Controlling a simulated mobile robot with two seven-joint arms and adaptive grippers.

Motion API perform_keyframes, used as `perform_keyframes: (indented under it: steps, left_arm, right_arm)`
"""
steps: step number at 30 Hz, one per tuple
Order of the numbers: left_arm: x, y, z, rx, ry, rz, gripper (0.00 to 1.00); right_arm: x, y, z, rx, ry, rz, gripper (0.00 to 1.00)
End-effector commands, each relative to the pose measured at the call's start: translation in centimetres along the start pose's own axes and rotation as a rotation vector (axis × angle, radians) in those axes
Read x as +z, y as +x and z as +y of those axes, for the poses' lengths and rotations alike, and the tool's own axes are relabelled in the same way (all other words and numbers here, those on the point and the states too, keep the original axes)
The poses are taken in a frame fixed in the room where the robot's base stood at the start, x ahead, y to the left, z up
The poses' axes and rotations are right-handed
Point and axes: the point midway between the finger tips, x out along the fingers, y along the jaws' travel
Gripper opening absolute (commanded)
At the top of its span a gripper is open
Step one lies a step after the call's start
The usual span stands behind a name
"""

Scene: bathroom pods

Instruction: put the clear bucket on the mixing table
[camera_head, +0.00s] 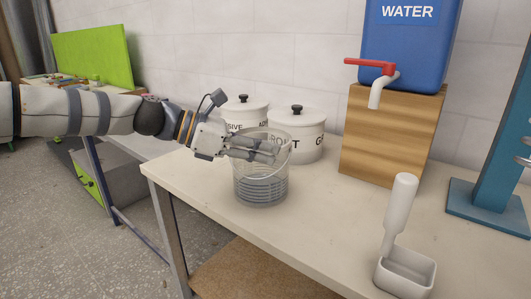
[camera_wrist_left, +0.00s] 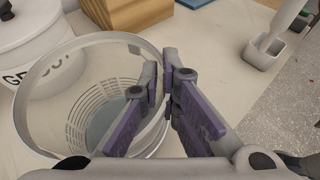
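The clear bucket (camera_head: 262,188), a see-through ribbed tub, stands upright on the pale table (camera_head: 330,215) in the head view, near its left end. My left gripper (camera_head: 262,150) reaches in from the left at the bucket's rim. In the left wrist view the clear bucket (camera_wrist_left: 62,110) lies left of centre, and its near wall passes between the two purple-padded fingers of my left gripper (camera_wrist_left: 165,85). The fingers are close together and look shut on that wall. The bucket looks empty. I cannot tell whether this table is the mixing table.
Two white lidded pots (camera_head: 298,135) stand behind the bucket. A blue water tank (camera_head: 405,50) with a red-handled tap sits on a wooden block (camera_head: 390,140). The table's middle is clear.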

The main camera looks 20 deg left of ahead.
Motion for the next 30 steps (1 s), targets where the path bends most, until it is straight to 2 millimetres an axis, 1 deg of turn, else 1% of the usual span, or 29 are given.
perform_keyframes:
  steps: [6, 11, 12, 14, 22, 24, 26, 29, 30]
  left_arm:
    - [0.3, -0.1, 0.0, 0.002, 0.006, -0.004, 0.00]
    - [-0.2, 0.1, -0.1, 0.001, 0.005, -0.004, 0.00]
    - [-0.2, 0.1, -0.1, 0.001, 0.004, -0.003, 0.13]
    - [-0.2, 0.1, -0.1, 0.001, 0.004, -0.003, 0.25]
    - [-0.2, 0.1, -0.1, 0.001, 0.004, -0.003, 0.25]
    - [0.2, -0.1, -0.1, 0.001, 0.005, -0.003, 0.25]
    - [0.5, -1.1, 0.0, 0.005, 0.007, -0.005, 0.25]
    - [0.9, -3.9, -0.1, 0.008, 0.011, -0.009, 0.25]
    - [1.0, -5.1, 0.0, 0.010, 0.013, -0.010, 0.25]
  right_arm:
    - [0.0, -0.1, 0.0, 0.000, 0.000, 0.002, 0.00]
    - [0.0, -0.1, 0.0, 0.000, 0.000, 0.002, 0.00]
    - [0.0, -0.1, 0.0, 0.000, 0.000, 0.002, 0.00]
    - [0.0, -0.1, 0.0, 0.000, 0.000, 0.002, 0.00]
    - [0.0, -0.1, 0.0, 0.000, 0.000, 0.002, 0.00]
    - [0.0, -0.1, 0.0, 0.000, 0.000, 0.002, 0.00]
    - [-0.2, -0.4, 0.0, 0.000, 0.000, 0.012, 0.00]
    - [-0.7, -1.3, 0.0, -0.002, 0.000, 0.036, 0.00]
    - [-0.9, -1.7, -0.1, -0.002, 0.000, 0.048, 0.00]
